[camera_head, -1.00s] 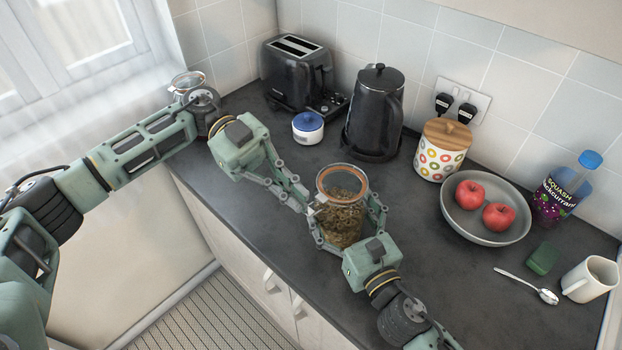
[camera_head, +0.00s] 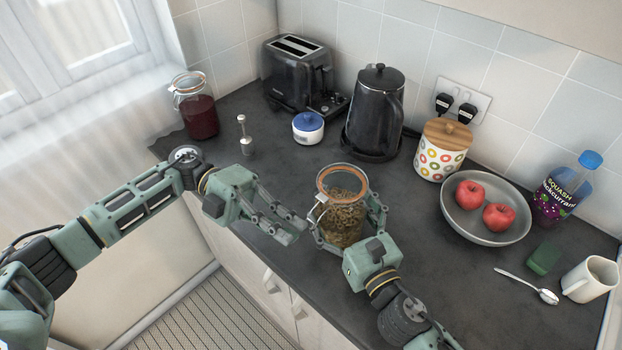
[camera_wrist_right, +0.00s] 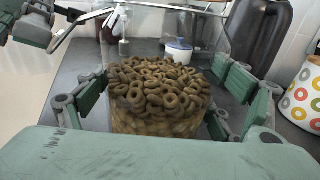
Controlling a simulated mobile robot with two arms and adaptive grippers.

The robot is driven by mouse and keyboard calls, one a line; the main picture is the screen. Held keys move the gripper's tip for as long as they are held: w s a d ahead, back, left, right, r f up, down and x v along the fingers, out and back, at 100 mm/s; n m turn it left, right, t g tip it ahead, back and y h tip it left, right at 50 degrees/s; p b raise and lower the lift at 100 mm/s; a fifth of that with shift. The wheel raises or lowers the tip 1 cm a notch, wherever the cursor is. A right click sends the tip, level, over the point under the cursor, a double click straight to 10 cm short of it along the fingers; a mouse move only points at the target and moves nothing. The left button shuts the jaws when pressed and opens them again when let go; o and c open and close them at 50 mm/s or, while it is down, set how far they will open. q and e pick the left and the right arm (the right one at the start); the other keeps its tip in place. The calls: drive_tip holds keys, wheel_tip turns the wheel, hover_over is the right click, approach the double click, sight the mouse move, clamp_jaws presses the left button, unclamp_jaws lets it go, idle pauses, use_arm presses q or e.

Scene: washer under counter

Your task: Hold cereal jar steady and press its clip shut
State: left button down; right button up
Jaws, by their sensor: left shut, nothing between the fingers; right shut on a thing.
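The cereal jar (camera_head: 345,222) is clear glass, filled with brown rings, with an orange seal under its lid. It stands upright near the counter's front edge. My right gripper (camera_head: 348,226) is shut around its body; in the right wrist view its fingers flank the jar (camera_wrist_right: 160,98). The metal wire clip (camera_head: 319,207) is on the jar's left front; its wire (camera_wrist_right: 80,27) angles outward in the right wrist view.
A kettle (camera_head: 374,115), toaster (camera_head: 292,75) and blue-lidded pot (camera_head: 308,129) stand behind. A red-filled jar (camera_head: 200,118) and small metal item (camera_head: 245,140) are at left. A ring-patterned canister (camera_head: 438,158) and apple bowl (camera_head: 480,232) are at right.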

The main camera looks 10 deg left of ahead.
use_arm(q)
drive_tip(key=shift+w+d+f+m+h, duration=0.15)
drive_tip(key=shift+w+f+m+h, duration=0.05)
drive_tip(key=shift+f+m, duration=0.55)
drive_tip(key=shift+w+d+f+m+h, duration=0.25)
drive_tip(key=shift+f+m, duration=0.25)
drive_tip(key=shift+m, duration=0.5)
drive_tip(key=shift+w+d+f+m+h, duration=0.1)
drive_tip(key=shift+w+f+m+h, duration=0.1)
drive_tip(key=shift+f+m, duration=0.55)
drive_tip(key=shift+r, duration=0.1)
drive_tip(key=a, duration=1.1)
drive_tip(key=shift+w+a, duration=0.2)
drive_tip(key=shift+a, duration=0.05)
drive_tip(key=shift+r, duration=0.1)
use_arm(e)
drive_tip(key=o, duration=2)
